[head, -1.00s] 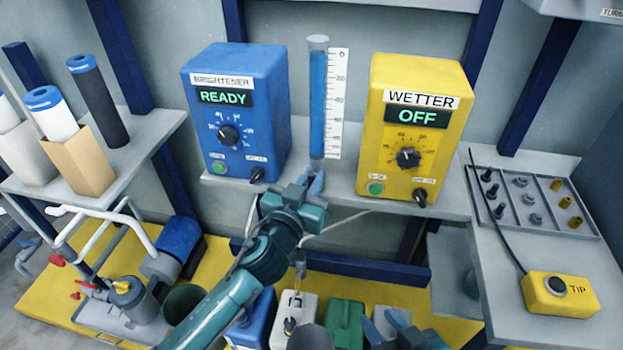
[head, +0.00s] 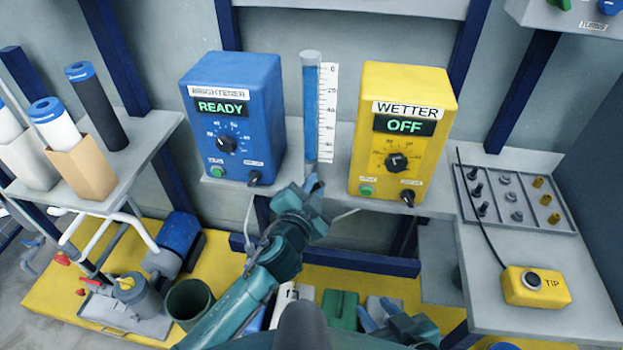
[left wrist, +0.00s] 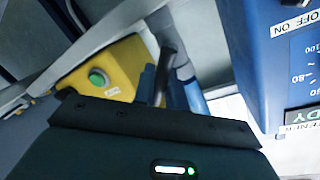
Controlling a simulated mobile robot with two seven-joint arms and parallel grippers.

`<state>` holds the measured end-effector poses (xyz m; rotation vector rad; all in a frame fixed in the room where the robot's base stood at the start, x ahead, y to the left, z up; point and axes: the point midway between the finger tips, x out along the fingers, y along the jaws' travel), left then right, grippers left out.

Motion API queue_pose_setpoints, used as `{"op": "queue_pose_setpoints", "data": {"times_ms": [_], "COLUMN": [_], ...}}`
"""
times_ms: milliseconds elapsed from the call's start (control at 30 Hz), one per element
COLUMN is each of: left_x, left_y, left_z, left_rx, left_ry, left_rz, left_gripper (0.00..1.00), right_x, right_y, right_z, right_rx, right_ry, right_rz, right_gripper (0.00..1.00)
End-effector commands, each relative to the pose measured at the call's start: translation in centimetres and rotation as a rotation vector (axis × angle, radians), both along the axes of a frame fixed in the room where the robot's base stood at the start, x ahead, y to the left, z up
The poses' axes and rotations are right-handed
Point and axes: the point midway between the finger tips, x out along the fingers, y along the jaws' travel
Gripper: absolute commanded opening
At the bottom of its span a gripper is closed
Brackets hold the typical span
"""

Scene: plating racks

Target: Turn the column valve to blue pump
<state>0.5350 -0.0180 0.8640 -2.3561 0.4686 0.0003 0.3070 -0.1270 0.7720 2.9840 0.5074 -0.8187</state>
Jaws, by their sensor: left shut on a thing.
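The clear column (head: 311,110), filled with blue liquid beside a white scale, stands between the blue brightener pump (head: 228,130), reading READY, and the yellow wetter pump (head: 400,130), reading OFF. My left gripper (head: 312,188) is at the foot of the column. In the left wrist view a dark lever (left wrist: 166,62), which looks like the column valve's handle, stands between its pale blue fingers, and the gripper is shut on it. In the head view the valve is hidden behind my gripper, so its direction cannot be told. My right gripper (head: 376,312) is low in front, fingers apart and empty.
A tray of fittings (head: 515,200) and a yellow TIP box (head: 536,287) are on the right shelf. Filter cartridges (head: 95,105) stand on the left shelf. Jugs, including a green one (head: 340,308), stand below my arms.

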Motion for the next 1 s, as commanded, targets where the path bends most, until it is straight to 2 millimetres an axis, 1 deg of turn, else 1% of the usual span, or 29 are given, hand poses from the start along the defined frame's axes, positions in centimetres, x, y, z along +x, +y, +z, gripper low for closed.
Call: {"op": "queue_pose_setpoints", "data": {"times_ms": [200, 433, 667, 1000], "left_x": [-0.10, -0.13, -0.13, -0.14], "left_y": [-0.31, -0.49, -0.52, -0.51], "left_z": [-0.27, -0.52, -0.69, -0.74], "left_rx": [0.158, 0.264, 0.314, 0.322], "left_ry": [-0.029, -0.052, -0.062, -0.063], "left_rz": [0.000, -0.001, -0.001, -0.001], "left_gripper": [0.00, 0.00, 0.00, 0.00], "right_x": [-0.03, 0.04, 0.07, 0.11], "right_y": [-0.09, -0.14, -0.17, -0.12], "right_z": [0.63, 0.88, 0.94, 0.93], "right_rx": [-0.015, -0.023, -0.026, -0.023], "right_ry": [-0.002, -0.005, -0.006, -0.005], "right_rz": [0.008, 0.010, 0.011, 0.007], "right_gripper": [0.36, 0.36, 0.36, 0.36]}}
